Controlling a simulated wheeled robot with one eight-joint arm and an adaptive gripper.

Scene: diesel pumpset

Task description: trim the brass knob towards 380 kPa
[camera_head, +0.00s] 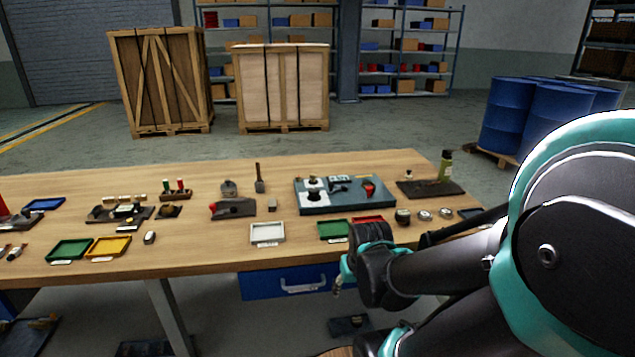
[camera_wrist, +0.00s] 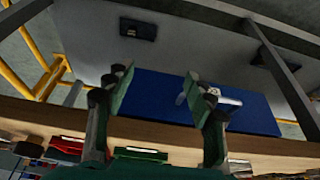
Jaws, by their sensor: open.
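A grey-blue plate (camera_head: 308,207) lies on the bench at centre right in the head view, carrying small fittings, among them a white and dark part (camera_head: 314,190) and a red part (camera_head: 369,189). I cannot make out a brass knob or a pressure reading in either view. My gripper (camera_head: 342,282) hangs in front of the bench's front edge, nearer to me than the plate and apart from it. In the wrist view its two green-tipped fingers (camera_wrist: 157,84) are spread with nothing between them, in front of the blue drawer (camera_wrist: 240,108).
The wooden bench (camera_head: 200,252) holds several small trays, including a white one (camera_head: 267,232) and a green one (camera_head: 333,229) near the gripper. The drawer handle (camera_head: 303,287) juts from the bench front.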

